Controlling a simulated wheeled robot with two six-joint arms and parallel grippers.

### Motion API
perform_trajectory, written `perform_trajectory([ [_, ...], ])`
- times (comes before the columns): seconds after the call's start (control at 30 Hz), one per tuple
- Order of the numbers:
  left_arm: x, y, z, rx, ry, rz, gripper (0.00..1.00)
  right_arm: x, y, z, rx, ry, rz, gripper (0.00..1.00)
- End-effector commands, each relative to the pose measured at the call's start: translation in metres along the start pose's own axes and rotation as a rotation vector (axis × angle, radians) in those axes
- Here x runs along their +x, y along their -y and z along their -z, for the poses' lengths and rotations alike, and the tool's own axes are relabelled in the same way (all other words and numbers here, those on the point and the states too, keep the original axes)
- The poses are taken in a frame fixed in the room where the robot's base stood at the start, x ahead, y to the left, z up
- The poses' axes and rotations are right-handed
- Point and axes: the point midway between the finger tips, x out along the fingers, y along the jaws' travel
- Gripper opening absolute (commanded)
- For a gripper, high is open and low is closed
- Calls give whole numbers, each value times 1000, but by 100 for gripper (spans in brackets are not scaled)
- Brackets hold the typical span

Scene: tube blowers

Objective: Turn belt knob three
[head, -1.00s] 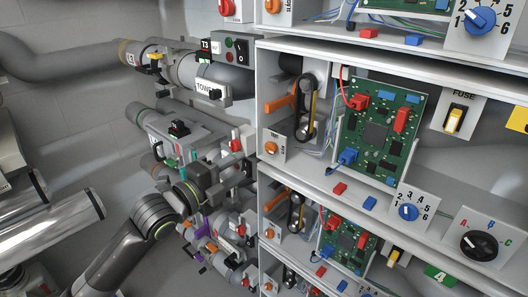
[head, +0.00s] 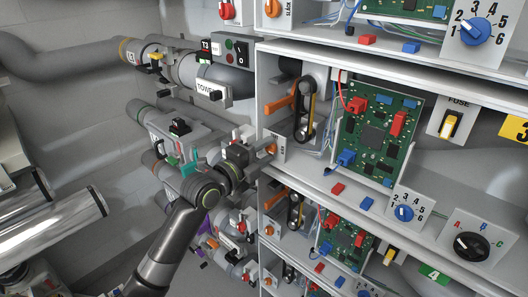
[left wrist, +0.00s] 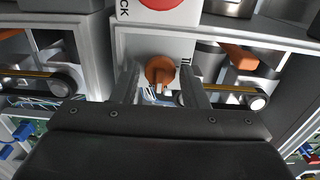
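An orange belt knob (head: 271,148) sits on a small white plate at the left end of the shelf bay that bears a yellow sign "3" (head: 516,127) at its right. My left gripper (head: 258,152) is at this knob, its arm coming up from below. In the left wrist view the knob (left wrist: 160,71) shows between the two finger tips, which stand apart on either side with no clear contact. The gripper is open. A black belt on pulleys (head: 305,110) is beside an orange lever (head: 280,103). My right gripper is not in view.
Shelf walls and edges (head: 263,85) lie close around the gripper. A green circuit board (head: 376,130) stands to the right. Pipes and valves (head: 205,75) crowd the left. Another orange knob (head: 269,231) is on the bay below.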

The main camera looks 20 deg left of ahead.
Motion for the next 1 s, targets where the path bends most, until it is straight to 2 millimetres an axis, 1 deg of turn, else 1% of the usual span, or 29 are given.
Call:
perform_trajectory([
  [0.03,0,0,0,0,0,0,37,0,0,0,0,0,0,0],
  [0.2,0,0,0,0,0,0,15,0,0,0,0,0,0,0],
  [0.27,0,0,0,0,0,0,8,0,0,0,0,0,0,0],
  [0.47,0,0,0,-12,0,-1,8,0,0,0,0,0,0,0],
  [0.67,0,-1,0,-82,0,-1,8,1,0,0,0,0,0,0],
  [0.87,0,-1,0,-226,0,-2,8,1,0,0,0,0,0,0],
  [1.0,0,0,0,-356,1,-2,8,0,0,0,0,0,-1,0],
])
